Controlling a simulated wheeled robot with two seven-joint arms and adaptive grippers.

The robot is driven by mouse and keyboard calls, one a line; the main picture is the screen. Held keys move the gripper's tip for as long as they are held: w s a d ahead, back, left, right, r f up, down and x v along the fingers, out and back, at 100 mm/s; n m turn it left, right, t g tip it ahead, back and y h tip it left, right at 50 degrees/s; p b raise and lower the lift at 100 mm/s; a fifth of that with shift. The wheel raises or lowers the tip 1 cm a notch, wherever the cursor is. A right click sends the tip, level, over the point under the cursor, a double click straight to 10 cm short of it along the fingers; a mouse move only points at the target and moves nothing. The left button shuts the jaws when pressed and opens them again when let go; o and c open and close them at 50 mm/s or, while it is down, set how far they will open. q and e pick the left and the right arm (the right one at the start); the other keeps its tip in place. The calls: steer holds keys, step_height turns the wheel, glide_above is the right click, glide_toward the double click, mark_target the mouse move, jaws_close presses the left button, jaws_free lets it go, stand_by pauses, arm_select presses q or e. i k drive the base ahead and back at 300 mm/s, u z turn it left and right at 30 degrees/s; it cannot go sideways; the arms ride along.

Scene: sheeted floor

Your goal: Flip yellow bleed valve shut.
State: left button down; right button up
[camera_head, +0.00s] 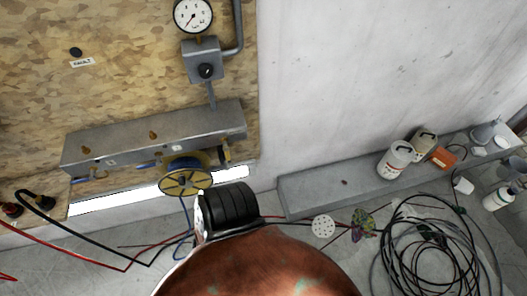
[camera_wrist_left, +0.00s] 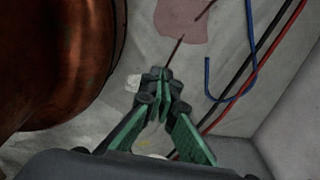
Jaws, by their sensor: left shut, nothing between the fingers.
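A grey manifold (camera_head: 155,137) is fixed across the plywood board in the head view. A small yellow part (camera_head: 225,152), probably the bleed valve's handle, hangs at its right end; its exact setting is too small to tell. No valve shows in that view. I cannot make out either gripper in the head view.
A large copper vessel (camera_head: 255,267) fills the bottom of the head view and stands left of my gripper in the wrist view (camera_wrist_left: 65,70). Red cables (camera_head: 100,258) and a black hose coil (camera_head: 425,245) lie on the floor. Jugs (camera_head: 395,160) stand on the right ledge.

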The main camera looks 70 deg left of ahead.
mark_target(225, 147)
steer(key=i, duration=0.15)
steer(key=u, duration=3.2)
steer(key=k, duration=0.85)
steer(key=z, duration=1.35)
